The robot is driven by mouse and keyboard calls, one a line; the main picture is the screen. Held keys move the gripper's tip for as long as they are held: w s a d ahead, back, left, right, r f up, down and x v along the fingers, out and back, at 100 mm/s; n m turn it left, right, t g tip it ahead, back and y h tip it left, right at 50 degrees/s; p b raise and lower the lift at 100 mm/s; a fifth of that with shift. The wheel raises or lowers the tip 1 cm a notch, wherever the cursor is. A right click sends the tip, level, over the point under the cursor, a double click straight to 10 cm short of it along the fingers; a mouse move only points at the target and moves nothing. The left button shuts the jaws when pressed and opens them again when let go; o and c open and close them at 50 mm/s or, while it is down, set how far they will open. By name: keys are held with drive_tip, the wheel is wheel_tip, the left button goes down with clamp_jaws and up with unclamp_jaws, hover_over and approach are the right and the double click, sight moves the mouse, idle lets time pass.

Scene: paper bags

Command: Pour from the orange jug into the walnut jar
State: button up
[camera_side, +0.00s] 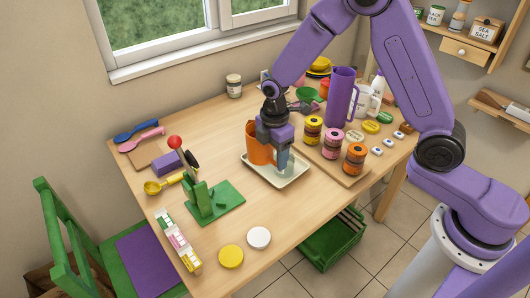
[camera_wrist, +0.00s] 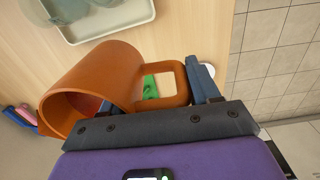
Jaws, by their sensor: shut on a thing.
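The orange jug (camera_side: 257,150) is in my gripper (camera_side: 281,158), over or beside the left part of the pale tray (camera_side: 262,176). It looks close to upright in the side view. In the wrist view the orange jug (camera_wrist: 112,72) has its open mouth facing lower left, and my gripper (camera_wrist: 192,84) is shut on its handle. I cannot see its contents clearly. Pale rounded shapes lie in the tray (camera_wrist: 148,14) at the top of the wrist view. I cannot tell which vessel is the walnut jar; my gripper and the jug hide part of the tray.
A board right of the tray holds yellow (camera_side: 313,130), pink (camera_side: 333,141) and orange (camera_side: 355,158) banded jars. A tall purple pitcher (camera_side: 340,97) stands behind them. A green stand (camera_side: 212,201) is left of the tray.

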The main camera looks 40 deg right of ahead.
sight(259, 159)
drive_tip(key=shift+w+a+m+g+y, duration=0.3)
drive_tip(key=shift+w+m, duration=0.3)
drive_tip(key=shift+m, duration=0.95)
drive_tip(key=shift+w+a+m+g+y, duration=0.3)
drive_tip(key=shift+w+m, duration=0.35)
drive_tip(key=shift+m, duration=0.85)
drive_tip(key=shift+w+a+m+g+y, duration=0.2)
drive_tip(key=shift+w+a+m, duration=0.3)
drive_tip(key=shift+m, duration=1.05)
drive_tip(key=shift+w+d+g+y, duration=0.3)
drive_tip(key=shift+y, duration=0.1)
drive_tip(key=shift+w+d+f+g+y, duration=0.6)
drive_tip(key=shift+w+d+g+y, duration=0.1)
drive_tip(key=shift+g+y, duration=0.2)
drive_tip(key=shift+w+d+r+g+y, duration=0.1)
drive_tip(key=shift+r+g+y, duration=0.15)
drive_tip(key=shift+g+y, duration=0.05)
drive_tip(key=shift+w+d+r, duration=0.1)
drive_tip(key=shift+w, duration=0.05)
